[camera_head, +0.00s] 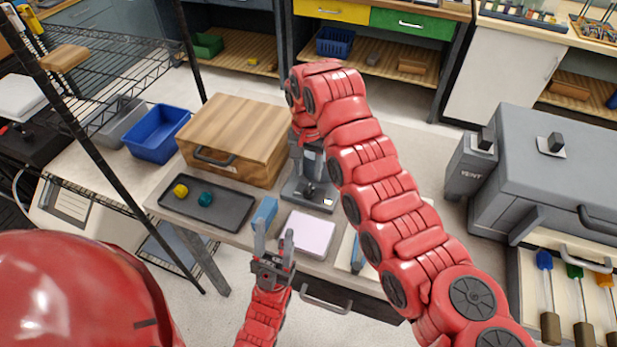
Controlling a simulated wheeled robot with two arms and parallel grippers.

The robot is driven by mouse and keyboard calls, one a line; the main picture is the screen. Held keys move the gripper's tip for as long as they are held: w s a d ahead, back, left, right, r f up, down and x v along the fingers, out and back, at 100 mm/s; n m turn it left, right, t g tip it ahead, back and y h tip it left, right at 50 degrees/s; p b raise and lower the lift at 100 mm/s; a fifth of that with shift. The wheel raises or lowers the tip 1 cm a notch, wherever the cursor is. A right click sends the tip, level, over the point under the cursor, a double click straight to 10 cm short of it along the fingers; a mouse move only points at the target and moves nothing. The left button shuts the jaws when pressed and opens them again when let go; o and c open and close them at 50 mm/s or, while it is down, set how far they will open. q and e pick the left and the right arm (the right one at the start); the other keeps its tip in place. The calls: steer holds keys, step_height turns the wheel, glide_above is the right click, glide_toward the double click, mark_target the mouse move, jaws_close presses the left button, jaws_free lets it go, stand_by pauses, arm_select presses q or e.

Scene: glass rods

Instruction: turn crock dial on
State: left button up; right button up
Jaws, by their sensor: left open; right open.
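My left gripper (273,243) is open and empty, its fingers pointing up in front of the bench edge, between a blue block and a pale pad. My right arm arches over the bench and its gripper (312,160) points down at a small grey device (296,193) with a dark knob-like part (309,189). The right gripper is open, its fingertips hard to make out against the device. I cannot tell whether it touches the knob. No label shows that this device is the crock. A large grey unit (555,165) marked VENT, with black knobs (486,139), stands at the right.
A wooden box (235,135) and a dark tray (232,210) with a yellow and a teal piece lie left of the device. The blue block (266,212) and pale pad (308,234) lie near the front edge. A blue bin (157,135) stands further left.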

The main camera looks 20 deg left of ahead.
mark_target(308, 187)
step_height(308, 187, up, 12)
steer(key=b, duration=0.1)
stand_by(0.6)
